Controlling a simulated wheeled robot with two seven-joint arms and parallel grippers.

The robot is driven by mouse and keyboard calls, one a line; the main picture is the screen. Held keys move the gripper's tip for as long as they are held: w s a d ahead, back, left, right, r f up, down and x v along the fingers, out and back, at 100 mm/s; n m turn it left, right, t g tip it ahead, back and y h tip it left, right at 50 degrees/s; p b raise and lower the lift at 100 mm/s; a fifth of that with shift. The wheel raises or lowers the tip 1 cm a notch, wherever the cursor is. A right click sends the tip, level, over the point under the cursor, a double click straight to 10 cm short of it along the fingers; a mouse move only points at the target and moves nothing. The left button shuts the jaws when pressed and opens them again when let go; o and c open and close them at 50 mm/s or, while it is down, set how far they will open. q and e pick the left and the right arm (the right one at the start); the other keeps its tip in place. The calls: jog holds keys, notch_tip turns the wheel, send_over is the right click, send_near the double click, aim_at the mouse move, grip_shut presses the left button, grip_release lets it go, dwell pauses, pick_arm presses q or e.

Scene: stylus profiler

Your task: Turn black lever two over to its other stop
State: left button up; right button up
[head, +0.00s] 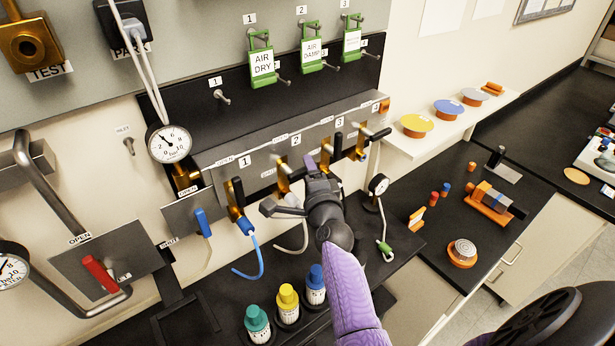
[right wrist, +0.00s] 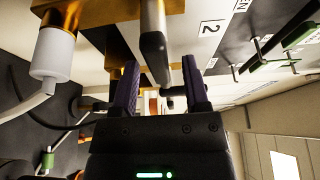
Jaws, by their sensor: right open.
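The number 2 plate (head: 296,141) is on the sloped grey panel, with a brass valve (head: 283,176) below it. In the head view my right gripper (head: 318,164) is in front of this valve and hides most of its lever. In the right wrist view the number 2 label (right wrist: 208,27) is beside a dark lever, black lever two (right wrist: 154,48). It comes down from the top, and its lower end lies between the two spread purple fingers of my right gripper (right wrist: 160,90). I cannot tell whether a finger touches it. My left gripper is not in view.
Black levers one (head: 239,190), three (head: 338,144) and four (head: 379,135) flank it on the panel. Bottles with teal, yellow (head: 287,297) and blue caps stand below. Green tags (head: 262,64) hang above.

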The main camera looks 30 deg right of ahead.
grip_shut()
dwell(0.3)
jog(key=shift+n, duration=0.3)
jog(key=n+t+b, duration=0.1)
jog(key=n, duration=0.2)
jog(key=r+n+t+b, duration=0.1)
jog(key=n+b, duration=0.1)
jog(key=n, duration=0.1)
jog(key=r+n+t+y+b, duration=0.1)
jog(key=n, duration=0.2)
jog(key=shift+a, duration=0.4)
jog(key=n+y, duration=0.1)
jog(key=n, duration=0.1)
jog(key=n+t+b, duration=0.1)
jog(key=n, duration=0.1)
jog(key=a+n+y+b, duration=0.1)
jog(key=n, duration=0.1)
jog(key=shift+r+t+y, duration=0.3)
jog(key=shift+r+t, duration=0.1)
jog(key=shift+a+r+n+y+b, duration=0.1)
jog(key=shift+a+n+y+b, duration=0.2)
jog(key=shift+n+y, duration=1)
jog(key=shift+a+r+n+y+b, duration=0.1)
jog(key=shift+a+n+y, duration=0.35)
jog(key=shift+n, duration=1.55)
jog(key=shift+s+n+y, duration=0.1)
jog(key=shift+n+y, duration=0.15)
jog(key=shift+n, duration=0.05)
